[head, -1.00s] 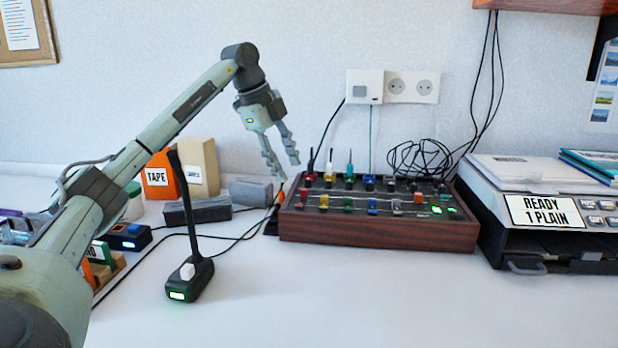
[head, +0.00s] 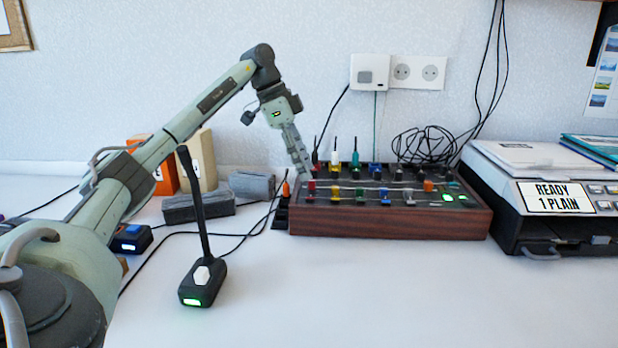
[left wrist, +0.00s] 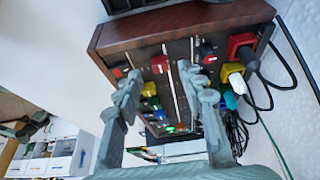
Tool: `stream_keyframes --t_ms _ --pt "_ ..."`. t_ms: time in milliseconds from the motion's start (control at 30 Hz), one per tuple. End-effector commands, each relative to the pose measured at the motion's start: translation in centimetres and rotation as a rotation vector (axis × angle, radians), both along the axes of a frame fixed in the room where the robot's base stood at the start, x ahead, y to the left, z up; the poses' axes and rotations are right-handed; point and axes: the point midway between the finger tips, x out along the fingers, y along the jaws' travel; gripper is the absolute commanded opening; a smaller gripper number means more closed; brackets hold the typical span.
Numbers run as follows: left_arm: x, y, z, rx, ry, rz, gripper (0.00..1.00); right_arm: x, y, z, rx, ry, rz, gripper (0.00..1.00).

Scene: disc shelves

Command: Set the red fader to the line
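The red fader (head: 311,187) is a small red cap at the left end of the dark panel of a wood-sided mixer (head: 390,222). In the left wrist view, the red fader (left wrist: 160,64) shows between the tips of my left gripper (left wrist: 162,76). The fingers stand apart with nothing held. In the head view, my left gripper (head: 304,172) points down over the mixer's left end, its fingers overlapping. Whether it touches the cap cannot be told. I cannot make out clearly which mark is the line. My right gripper is out of view.
A yellow fader (left wrist: 149,88) is the neighbouring cap, with several others beyond. Coloured plugs with cables (left wrist: 240,48) stand along the mixer's back. A black desk microphone (head: 204,280) stands in front of my arm. A printer-like machine (head: 550,200) is at right.

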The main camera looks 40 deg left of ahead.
Motion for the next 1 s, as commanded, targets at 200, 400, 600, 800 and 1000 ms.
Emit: stream_keyframes --t_ms 200,400,600,800,1000 --pt "0.6 -0.8 -2.4 0.000 0.000 0.000 0.40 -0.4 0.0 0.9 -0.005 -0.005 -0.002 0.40" --pt "0.8 -0.9 -2.8 0.000 -0.002 -0.001 0.40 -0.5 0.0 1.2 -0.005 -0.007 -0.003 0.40" --pt "0.8 -0.9 -2.8 0.000 -0.002 -0.001 0.32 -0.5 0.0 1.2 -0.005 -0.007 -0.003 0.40" --pt "0.8 -0.9 -2.8 0.000 -0.002 -0.001 0.07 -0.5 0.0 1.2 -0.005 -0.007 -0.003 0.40" --pt "0.8 -0.9 -2.7 0.000 -0.002 -0.001 0.00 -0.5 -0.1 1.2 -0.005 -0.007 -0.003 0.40"
